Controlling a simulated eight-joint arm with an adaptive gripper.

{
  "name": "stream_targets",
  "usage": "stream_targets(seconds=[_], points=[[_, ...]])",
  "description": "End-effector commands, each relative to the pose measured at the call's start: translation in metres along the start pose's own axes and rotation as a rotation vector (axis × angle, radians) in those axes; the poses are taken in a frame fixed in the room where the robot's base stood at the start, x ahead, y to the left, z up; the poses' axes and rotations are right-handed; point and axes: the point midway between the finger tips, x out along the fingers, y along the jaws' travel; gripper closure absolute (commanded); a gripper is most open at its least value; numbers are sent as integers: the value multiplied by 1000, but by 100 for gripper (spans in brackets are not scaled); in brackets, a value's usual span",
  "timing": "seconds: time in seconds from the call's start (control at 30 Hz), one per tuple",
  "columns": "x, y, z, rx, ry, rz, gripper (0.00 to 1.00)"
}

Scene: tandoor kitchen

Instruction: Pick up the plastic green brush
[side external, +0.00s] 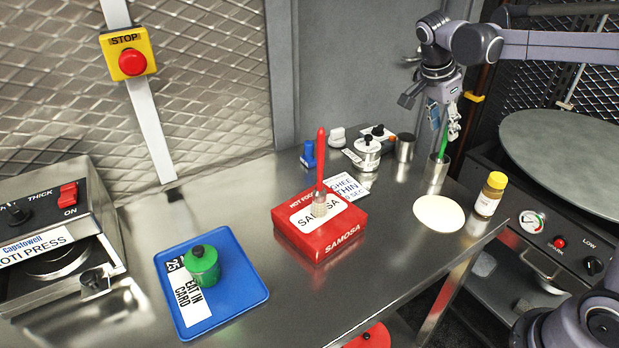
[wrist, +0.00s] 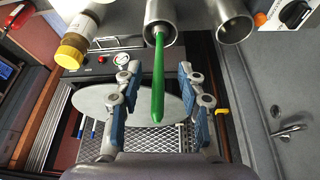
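The green brush (side external: 444,140) stands in a metal cup (side external: 435,172) near the table's right end, with its handle sticking up out of the cup. In the wrist view the green brush (wrist: 158,85) runs from the metal cup (wrist: 162,38) to between my fingers; its head is hidden inside the cup. My gripper (side external: 443,119) is above the cup with its fingers around the handle's upper end. In the wrist view my gripper (wrist: 157,92) is open, with a gap on both sides of the handle.
An empty-looking metal cup (side external: 405,146) stands beside the brush's cup. A yellow-capped jar (side external: 488,197) and a flat round bread (side external: 439,213) are in front. A red samosa box (side external: 318,232) with a red-handled brush (side external: 320,165) is left. A blue tray (side external: 222,308) lies farther left.

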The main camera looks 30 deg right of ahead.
Motion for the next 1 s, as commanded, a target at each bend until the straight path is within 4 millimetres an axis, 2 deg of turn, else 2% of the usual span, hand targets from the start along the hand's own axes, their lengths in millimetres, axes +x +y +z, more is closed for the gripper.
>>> stream_targets(seconds=[0.23,0.53,0.87,0.97,1.0], points=[[16,0,1,0,0,0,60],[53,1,4,-1,0,-1,60],[59,1,4,-2,0,-2,60],[59,1,4,-2,0,-2,86],[59,1,4,-2,0,-2,98]])
